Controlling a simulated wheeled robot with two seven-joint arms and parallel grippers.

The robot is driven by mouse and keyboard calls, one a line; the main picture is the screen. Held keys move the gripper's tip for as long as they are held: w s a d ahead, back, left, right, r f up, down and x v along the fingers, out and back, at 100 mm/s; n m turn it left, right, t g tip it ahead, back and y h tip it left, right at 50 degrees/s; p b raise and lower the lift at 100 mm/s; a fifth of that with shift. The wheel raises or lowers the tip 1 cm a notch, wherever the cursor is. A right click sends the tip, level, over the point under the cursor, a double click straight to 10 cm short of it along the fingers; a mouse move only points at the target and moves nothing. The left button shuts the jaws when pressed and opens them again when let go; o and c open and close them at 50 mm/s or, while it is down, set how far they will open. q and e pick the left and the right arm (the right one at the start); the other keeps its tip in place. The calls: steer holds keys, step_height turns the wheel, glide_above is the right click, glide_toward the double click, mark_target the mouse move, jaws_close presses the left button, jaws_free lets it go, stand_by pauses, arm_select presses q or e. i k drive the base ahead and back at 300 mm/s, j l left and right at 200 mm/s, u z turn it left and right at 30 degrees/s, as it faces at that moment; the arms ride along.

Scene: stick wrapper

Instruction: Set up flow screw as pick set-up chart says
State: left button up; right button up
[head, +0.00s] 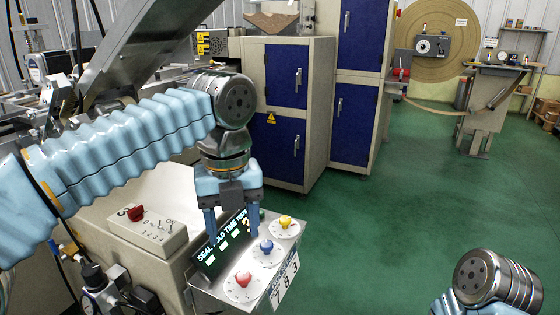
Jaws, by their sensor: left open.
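My left gripper (232,226) points down over a tilted control panel, its two blue fingers apart around part of the dark display (222,246). I cannot tell whether they touch it. The panel carries three dials with a red knob (243,279), a blue knob (266,246) and a yellow knob (285,222). A white card (285,284) on its front edge reads "7 8 3"; its upper line is too small to read. I cannot tell which part is the flow screw, or whether this card is the pick set-up chart. My right gripper is out of view; only its arm shows, lower right.
A beige box (148,229) with a red knob and small switches stands left of the panel. A black regulator (97,283) is at the lower left. Blue-doored cabinets (286,128) stand behind. The green floor (400,215) is open to the right.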

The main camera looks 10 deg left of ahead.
mark_target(266, 246)
steer(key=k, duration=0.9)
